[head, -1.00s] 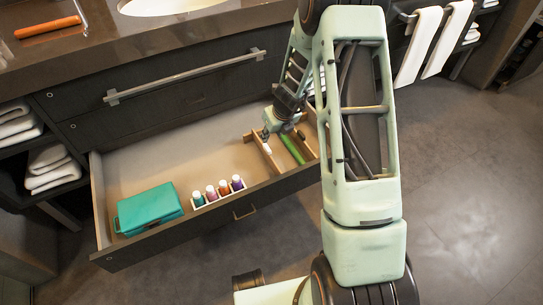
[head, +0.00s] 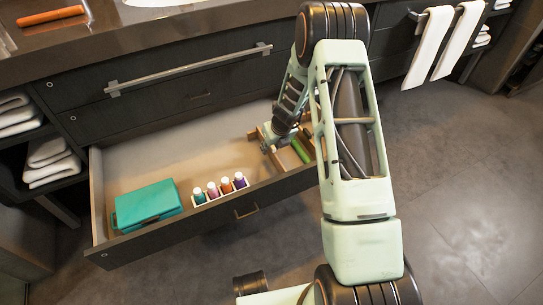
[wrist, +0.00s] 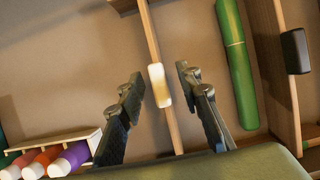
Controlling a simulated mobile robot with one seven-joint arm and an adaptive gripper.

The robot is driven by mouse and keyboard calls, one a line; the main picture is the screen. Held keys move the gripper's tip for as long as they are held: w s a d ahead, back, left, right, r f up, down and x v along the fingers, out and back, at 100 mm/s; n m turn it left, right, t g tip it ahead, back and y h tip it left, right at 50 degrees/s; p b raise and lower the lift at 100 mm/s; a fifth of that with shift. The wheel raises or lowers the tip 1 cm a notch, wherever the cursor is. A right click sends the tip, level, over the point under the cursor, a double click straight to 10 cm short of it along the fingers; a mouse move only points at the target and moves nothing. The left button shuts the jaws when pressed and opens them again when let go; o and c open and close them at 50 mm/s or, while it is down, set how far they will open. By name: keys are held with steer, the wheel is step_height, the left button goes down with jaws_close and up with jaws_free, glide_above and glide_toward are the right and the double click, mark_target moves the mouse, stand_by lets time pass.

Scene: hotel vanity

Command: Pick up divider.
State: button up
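The divider (wrist: 152,45) is a thin wooden strip with a cream block (wrist: 158,84) on it, standing in the open drawer (head: 160,150). In the head view a part of the divider (head: 277,161) shows just below my gripper. My gripper (wrist: 159,76) is open, with one finger on each side of the divider at the cream block. Gaps show between the fingers and the block. In the head view my gripper (head: 268,143) is in the drawer's right part, and the cream block is hidden there.
A green cylinder (wrist: 236,60) lies right of the divider. Beyond it is a wooden wall with a black block (wrist: 295,51). A rack of several small bottles (head: 220,188) and a teal box (head: 147,204) sit further left. The drawer's back left floor is clear.

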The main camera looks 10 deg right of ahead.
jaws_close()
steer(key=shift+r, duration=0.15)
stand_by(0.4)
step_height(320, 180, up, 26)
steer(key=p, duration=1.6)
stand_by(1.3)
steer(key=shift+r, duration=0.15)
step_height(320, 180, up, 12)
steer(key=p, duration=1.1)
steer(key=shift+f+p, duration=0.25)
steer(key=shift+p, duration=0.05)
